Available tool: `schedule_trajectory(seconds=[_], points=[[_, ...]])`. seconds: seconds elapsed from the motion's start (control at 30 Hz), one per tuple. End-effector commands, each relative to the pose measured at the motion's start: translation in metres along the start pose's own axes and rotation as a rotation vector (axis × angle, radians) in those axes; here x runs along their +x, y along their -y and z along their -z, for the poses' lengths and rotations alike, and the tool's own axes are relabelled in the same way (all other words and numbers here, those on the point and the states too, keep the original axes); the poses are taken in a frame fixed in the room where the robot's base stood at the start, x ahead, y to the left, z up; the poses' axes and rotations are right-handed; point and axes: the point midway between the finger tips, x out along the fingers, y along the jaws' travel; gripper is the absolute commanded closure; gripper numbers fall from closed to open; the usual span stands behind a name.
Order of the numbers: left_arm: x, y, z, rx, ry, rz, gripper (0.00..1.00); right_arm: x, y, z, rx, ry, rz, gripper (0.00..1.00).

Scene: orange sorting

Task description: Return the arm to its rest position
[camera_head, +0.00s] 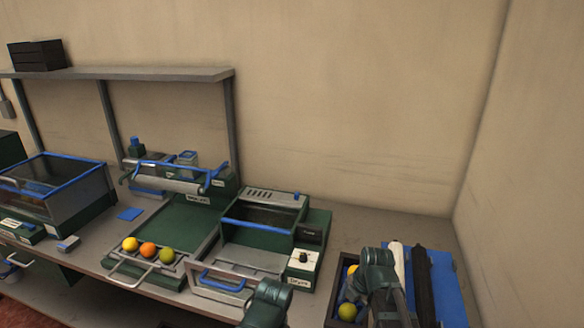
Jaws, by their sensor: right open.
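My right arm comes in at the bottom right. Its dark end with the right gripper (378,259) is over a dark crate (334,296). The jaws are open, and their tips are hard to make out. In the crate, a yellow-green fruit (347,311) lies in front, and another yellow fruit is partly hidden behind my arm. A dark part of my own arm shows at the bottom centre, with no left gripper visible. A yellow fruit (130,244), an orange (148,250) and a green fruit (167,256) sit in a row at the front of a green tray (190,222).
A green machine (258,235) with a blue-edged opening stands mid-table. A blue panel (450,285) with white and black bars beside it lies right of my right arm. A clear-lidded box (60,190) is at left, under a wall shelf (150,74). The right wall is close.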

Motion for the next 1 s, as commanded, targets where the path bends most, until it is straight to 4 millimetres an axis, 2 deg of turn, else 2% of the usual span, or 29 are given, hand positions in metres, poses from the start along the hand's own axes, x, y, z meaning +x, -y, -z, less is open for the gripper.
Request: schedule_trajectory(seconds=[0.03, 0.27, 0.3, 0.63, 0.7, 1.0], points=[[0.011, -0.001, 0.001, 0.0, 0.0, 0.0, 0.05, 0.011, 0.001, 0.0, 0.0, 0.0, 0.0, 0.21], [0.03, -0.003, 0.002, 0.0, 0.0, 0.0, 0.05, 0.031, 0.002, 0.0, 0.0, 0.0, 0.0, 0.21], [0.015, -0.001, 0.001, 0.0, 0.0, 0.0, 0.05, 0.015, -0.002, 0.0, 0.0, 0.0, 0.0, 0.21], [-0.021, 0.002, -0.001, 0.0, 0.0, 0.0, 0.05, -0.02, -0.01, 0.001, 0.0, 0.0, 0.0, 0.21], [-0.017, 0.002, -0.001, 0.0, 0.0, 0.0, 0.05, -0.014, -0.014, 0.017, -0.005, -0.001, 0.0, 0.21], [-0.021, 0.002, -0.001, 0.0, 0.0, 0.0, 0.05, -0.014, -0.037, 0.07, -0.004, -0.001, -0.001, 0.21]])
